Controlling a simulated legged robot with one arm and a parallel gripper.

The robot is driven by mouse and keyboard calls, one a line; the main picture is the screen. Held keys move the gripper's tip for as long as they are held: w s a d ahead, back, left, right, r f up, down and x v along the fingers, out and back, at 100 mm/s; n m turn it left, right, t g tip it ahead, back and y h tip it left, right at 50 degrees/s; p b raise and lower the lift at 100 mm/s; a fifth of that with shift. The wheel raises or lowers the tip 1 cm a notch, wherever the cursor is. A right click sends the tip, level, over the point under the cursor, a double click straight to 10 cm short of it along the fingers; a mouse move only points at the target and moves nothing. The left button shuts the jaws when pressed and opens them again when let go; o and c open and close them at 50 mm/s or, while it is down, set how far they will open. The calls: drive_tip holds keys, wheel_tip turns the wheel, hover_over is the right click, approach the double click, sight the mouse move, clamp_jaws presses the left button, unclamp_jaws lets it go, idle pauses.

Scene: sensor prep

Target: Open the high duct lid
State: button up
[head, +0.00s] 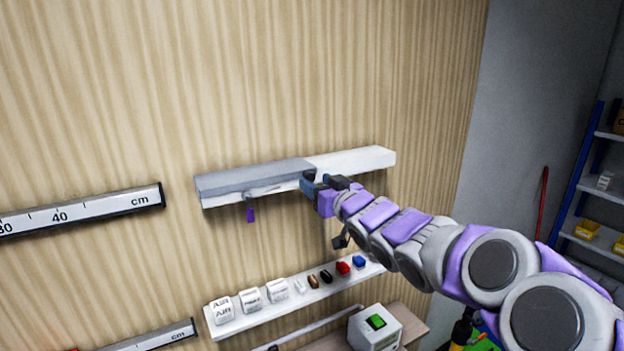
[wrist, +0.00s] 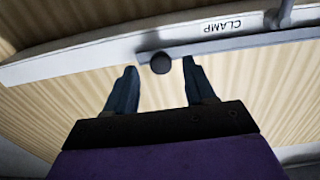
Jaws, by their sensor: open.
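The high duct (head: 358,160) is a long box on the wooden wall in the head view, white at its right end. A grey lid (head: 255,175) covers its left part and looks closed. My gripper (head: 319,183) is at the duct's front, near the lid's right end. In the wrist view my gripper (wrist: 159,68) is open, with one finger on each side of a dark round knob (wrist: 160,63) on the duct's grey edge strip (wrist: 240,42). The knob sits at the fingertips; I cannot tell whether either finger touches it.
A lower white shelf (head: 240,323) holds labelled blocks and small coloured parts. A ruler (head: 85,210) is on the wall at left. A blue rack (head: 570,190) stands at right. The wall above the duct is clear.

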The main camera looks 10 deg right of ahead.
drive_tip(key=shift+w, duration=1.2)
drive_tip(key=shift+w+a, duration=0.1)
drive_tip(key=shift+a, duration=0.55)
drive_tip(key=shift+c, duration=1.2)
drive_tip(key=shift+d, duration=0.35)
drive_tip(key=c, duration=0.6)
clamp_jaws()
drive_tip(key=shift+a, duration=0.1)
